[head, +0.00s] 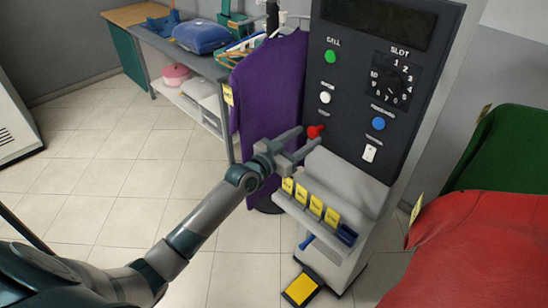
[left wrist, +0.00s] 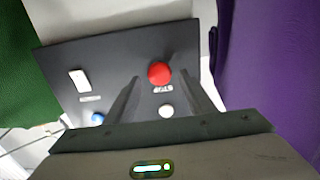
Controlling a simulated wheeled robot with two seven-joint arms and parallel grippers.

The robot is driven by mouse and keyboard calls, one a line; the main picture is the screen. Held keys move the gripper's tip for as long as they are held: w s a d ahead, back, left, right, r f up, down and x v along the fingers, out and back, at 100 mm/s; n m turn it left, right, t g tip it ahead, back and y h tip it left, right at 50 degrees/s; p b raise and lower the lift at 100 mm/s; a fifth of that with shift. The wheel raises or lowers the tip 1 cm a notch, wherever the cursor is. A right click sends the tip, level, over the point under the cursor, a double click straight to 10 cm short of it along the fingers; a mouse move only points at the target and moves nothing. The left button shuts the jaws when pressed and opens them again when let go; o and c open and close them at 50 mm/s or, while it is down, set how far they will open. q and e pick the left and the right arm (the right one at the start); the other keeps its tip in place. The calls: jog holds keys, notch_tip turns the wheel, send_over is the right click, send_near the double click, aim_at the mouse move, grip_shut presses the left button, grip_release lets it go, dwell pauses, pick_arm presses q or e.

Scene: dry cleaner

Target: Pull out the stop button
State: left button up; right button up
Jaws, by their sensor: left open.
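The red stop button (head: 316,131) sticks out from the lower left of the dark control panel (head: 345,100). It also shows in the left wrist view (left wrist: 160,72), just beyond and between the fingertips. My left gripper (head: 309,135) is open, with one finger on either side of the button in the head view. In the left wrist view a gap shows between each finger and the button, so the fingers are not closed on it. Whether the tips reach past the button's head, I cannot tell. My right gripper is out of view.
A white button (head: 325,97), green button (head: 330,56), blue button (head: 378,124), switch (head: 369,153) and dial (head: 394,80) share the panel. A ledge with yellow tags (head: 315,207) lies below. Purple cloth (head: 268,90) hangs close on the left; red cloth (head: 480,240) lies right.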

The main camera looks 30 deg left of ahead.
pick_arm(q)
jog(key=b+v, duration=0.4)
jog(key=v, duration=1.2)
jog(key=shift+s, duration=0.25)
jog(key=shift+a, duration=0.1)
